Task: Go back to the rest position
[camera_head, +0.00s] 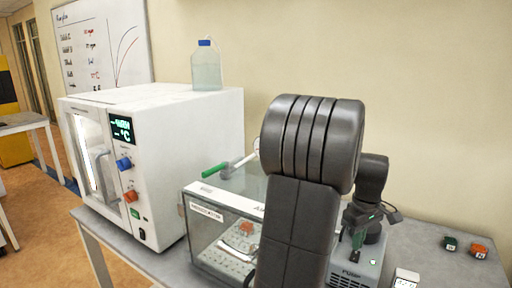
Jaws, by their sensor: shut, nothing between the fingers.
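My dark grey arm rises through the middle of the view and hides part of the bench behind it. My gripper (358,240) points down at the right of the arm, above a grey-white device (368,268). It is small and partly in shadow, with its fingers together and nothing seen between them. Whether it touches the device I cannot tell.
A white oven-like cabinet (190,130) stands on the left, with a blue-capped bottle (207,68) on top. Green (450,243) and orange (479,251) small items lie at the right.

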